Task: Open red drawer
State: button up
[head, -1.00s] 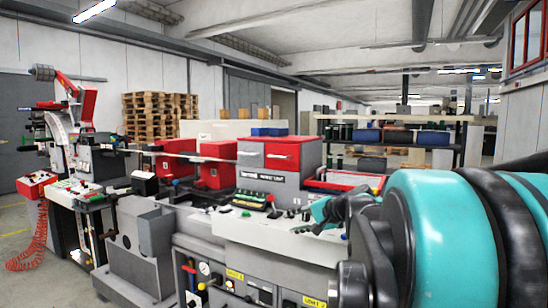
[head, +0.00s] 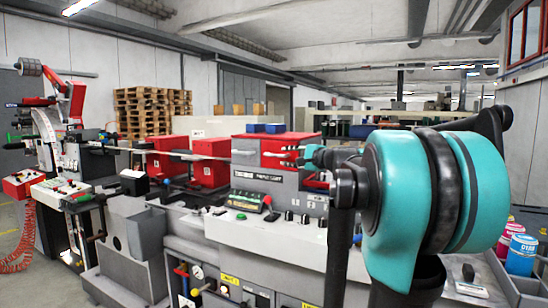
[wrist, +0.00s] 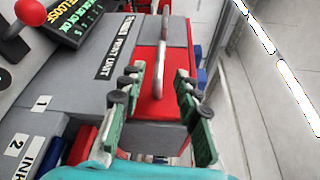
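The red drawer front (head: 274,146) is on a grey printing-unit box (head: 262,180) in the middle of the head view; my gripper covers its right part. In the wrist view the red drawer (wrist: 150,105) has a pale bar handle (wrist: 162,52) running away from my gripper. My gripper (wrist: 157,78) is open, with its green-padded fingers on either side of the handle's line. The handle shows between the fingertips, and no finger is clearly closed on it. In the head view my gripper (head: 294,155) is right in front of the drawer.
A control panel (head: 252,201) with knobs and a green display lies below the drawer. Red boxes (head: 211,162) stand to its left. Blue bins (head: 265,128) sit behind its top. Paint cans (head: 521,255) stand at the right.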

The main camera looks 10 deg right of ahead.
aim_at(277, 156)
jog(key=x, duration=0.8)
grip_shut()
